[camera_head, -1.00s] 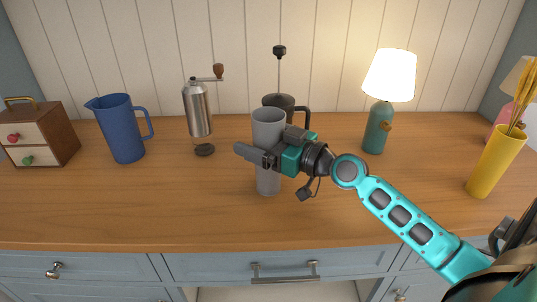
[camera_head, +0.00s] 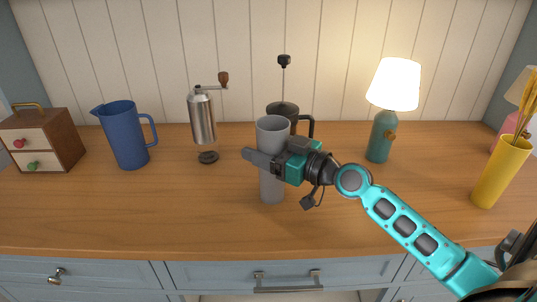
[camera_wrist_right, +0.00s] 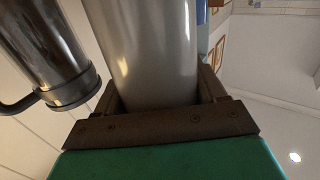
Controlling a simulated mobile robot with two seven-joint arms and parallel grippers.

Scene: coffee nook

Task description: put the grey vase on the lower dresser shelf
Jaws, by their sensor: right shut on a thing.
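The grey vase (camera_head: 272,185) is a tall, upright cylinder near the middle of the wooden counter. My right gripper (camera_head: 265,160) reaches in from the right and is shut around the vase at mid-height. In the right wrist view the vase (camera_wrist_right: 150,50) stands between the two fingers of the gripper (camera_wrist_right: 160,95). I cannot tell whether its base touches the counter. Below the counter is a pale blue dresser front; the lower shelf shows only as a narrow strip at the bottom edge. My left gripper is not in view.
A dark French press (camera_head: 284,112) stands close behind the vase. A coffee grinder (camera_head: 203,120), a blue pitcher (camera_head: 126,135) and a small drawer box (camera_head: 60,140) stand left. A teal lamp (camera_head: 382,135) and a yellow vase (camera_head: 499,175) stand right. The counter front (camera_head: 180,225) is clear.

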